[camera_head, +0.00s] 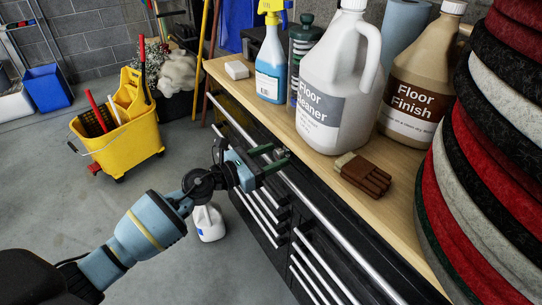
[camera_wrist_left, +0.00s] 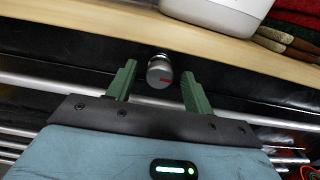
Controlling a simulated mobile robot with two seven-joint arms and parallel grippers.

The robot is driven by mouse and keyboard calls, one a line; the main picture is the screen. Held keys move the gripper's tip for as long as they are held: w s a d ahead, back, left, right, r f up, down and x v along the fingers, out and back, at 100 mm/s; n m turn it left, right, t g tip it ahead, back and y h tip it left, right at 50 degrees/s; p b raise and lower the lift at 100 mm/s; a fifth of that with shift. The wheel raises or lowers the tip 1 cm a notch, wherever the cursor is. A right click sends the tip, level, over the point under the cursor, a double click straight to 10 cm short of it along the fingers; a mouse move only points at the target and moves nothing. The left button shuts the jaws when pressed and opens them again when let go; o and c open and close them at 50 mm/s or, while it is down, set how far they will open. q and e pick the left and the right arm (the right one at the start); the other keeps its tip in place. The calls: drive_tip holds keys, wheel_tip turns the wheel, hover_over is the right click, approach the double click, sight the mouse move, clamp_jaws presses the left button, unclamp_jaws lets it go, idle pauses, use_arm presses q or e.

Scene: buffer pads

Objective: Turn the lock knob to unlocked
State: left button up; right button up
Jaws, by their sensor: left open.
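The lock knob (camera_wrist_left: 159,70) is a small silver cylinder with a red mark on its face. It sticks out from the dark cabinet front just under the wooden top. In the head view the knob (camera_head: 280,153) shows small at the tip of my left gripper (camera_head: 274,158). In the left wrist view, my left gripper (camera_wrist_left: 157,77) is open, with one green finger on each side of the knob. Gaps show between the knob and both fingers, so they appear apart from it. My right gripper is not in view.
The wooden worktop (camera_head: 327,147) above holds a floor cleaner jug (camera_head: 335,85), a floor finish jug (camera_head: 413,85), a brush (camera_head: 362,174) and a spray bottle (camera_head: 270,60). Stacked round pads (camera_head: 490,150) stand at right. A yellow mop bucket (camera_head: 118,135) is on the floor.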

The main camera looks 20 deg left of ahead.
use_arm(q)
drive_tip(key=c, duration=1)
drive_tip(key=shift+o, duration=0.2)
